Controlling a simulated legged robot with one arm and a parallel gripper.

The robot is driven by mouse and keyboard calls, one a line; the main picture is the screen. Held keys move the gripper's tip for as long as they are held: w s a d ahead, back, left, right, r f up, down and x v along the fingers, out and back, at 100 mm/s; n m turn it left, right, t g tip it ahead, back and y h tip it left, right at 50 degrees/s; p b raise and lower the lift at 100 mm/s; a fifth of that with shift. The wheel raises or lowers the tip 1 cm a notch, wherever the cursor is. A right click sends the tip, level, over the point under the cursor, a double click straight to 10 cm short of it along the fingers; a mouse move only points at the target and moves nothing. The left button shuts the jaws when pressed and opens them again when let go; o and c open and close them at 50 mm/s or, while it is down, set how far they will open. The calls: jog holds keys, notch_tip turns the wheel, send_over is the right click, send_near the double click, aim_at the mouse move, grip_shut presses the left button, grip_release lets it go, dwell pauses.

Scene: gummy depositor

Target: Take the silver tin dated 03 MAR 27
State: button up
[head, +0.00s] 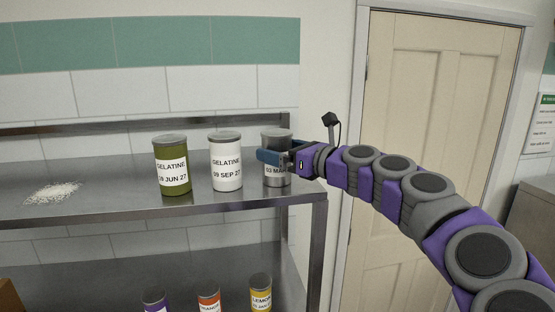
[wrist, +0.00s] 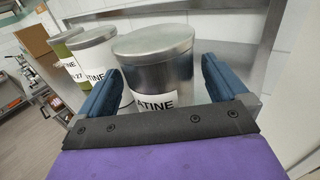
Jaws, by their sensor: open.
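The silver tin (head: 277,177) stands upright at the right end of the upper steel shelf. Whether the fingers touch the tin cannot be told.
A white tin (head: 226,172) dated 19 SEP 27 stands just left of the silver tin. A green tin (head: 172,165) dated 19 JUN 27 stands further left. White powder (head: 52,193) lies on the shelf. Several tins, one yellow (head: 261,292), stand below. A door (head: 440,110) is at right.

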jog(key=x, duration=0.3)
jog(key=shift+s+a, duration=0.1)
jog(key=shift+s, duration=0.15)
jog(key=shift+d+r, duration=0.1)
jog(key=shift+d, duration=0.65)
jog(key=shift+c, duration=0.2)
jog(key=shift+d, duration=0.15)
jog(key=shift+c, duration=0.7)
jog(key=c, duration=0.3)
jog(key=shift+a, duration=0.55)
jog(key=c, duration=0.9)
